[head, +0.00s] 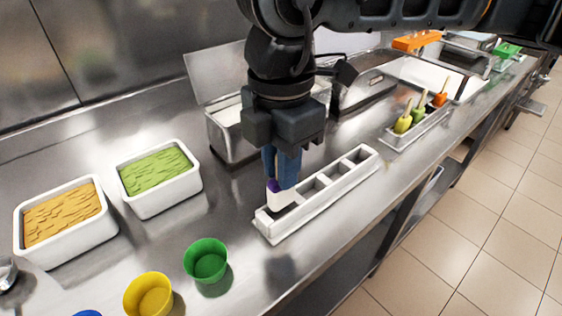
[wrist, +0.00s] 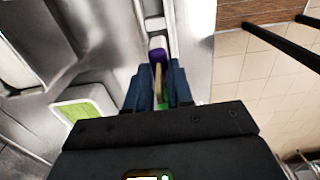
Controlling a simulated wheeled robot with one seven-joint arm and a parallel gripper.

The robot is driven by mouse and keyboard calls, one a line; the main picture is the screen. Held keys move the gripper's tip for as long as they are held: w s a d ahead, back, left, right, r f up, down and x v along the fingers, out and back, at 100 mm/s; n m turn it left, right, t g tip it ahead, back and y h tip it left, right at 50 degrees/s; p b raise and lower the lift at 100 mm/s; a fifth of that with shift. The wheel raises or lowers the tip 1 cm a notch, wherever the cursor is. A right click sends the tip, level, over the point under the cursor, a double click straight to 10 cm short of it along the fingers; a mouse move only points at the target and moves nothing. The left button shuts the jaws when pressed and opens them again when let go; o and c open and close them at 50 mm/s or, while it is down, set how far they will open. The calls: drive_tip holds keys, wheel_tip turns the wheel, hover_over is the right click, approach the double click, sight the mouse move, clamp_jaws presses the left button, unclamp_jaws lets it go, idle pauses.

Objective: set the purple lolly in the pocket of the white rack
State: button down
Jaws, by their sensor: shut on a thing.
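The white rack (head: 335,198) is a long narrow block with several pockets in a row, lying on the steel counter. My gripper (head: 283,180) points down over the rack's near-left end. It is shut on the stick (wrist: 158,76) of the purple lolly (wrist: 157,55). In the head view only a little purple (head: 273,186) shows beside the fingers, with a white end below it. The lolly hangs over or at the end pocket; I cannot tell whether its tip is inside. The fingers hide most of the lolly in the head view.
A tub of orange-brown ice cream (head: 61,218) and a tub of green (head: 155,175) stand left. Green (head: 207,260) and yellow (head: 148,296) cups sit in front. A second rack (head: 405,136) with several lollies stands right. The counter edge runs close to the white rack.

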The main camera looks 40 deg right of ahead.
drive_tip(key=shift+f+b, duration=1.3)
drive_tip(key=shift+b, duration=0.2)
drive_tip(key=shift+f+b, duration=0.75)
drive_tip(key=shift+b, duration=0.85)
idle(1.4)
idle(0.4)
drive_tip(key=c, duration=0.9)
unclamp_jaws()
drive_tip(key=shift+r, duration=0.1)
drive_tip(key=shift+r, duration=3.8)
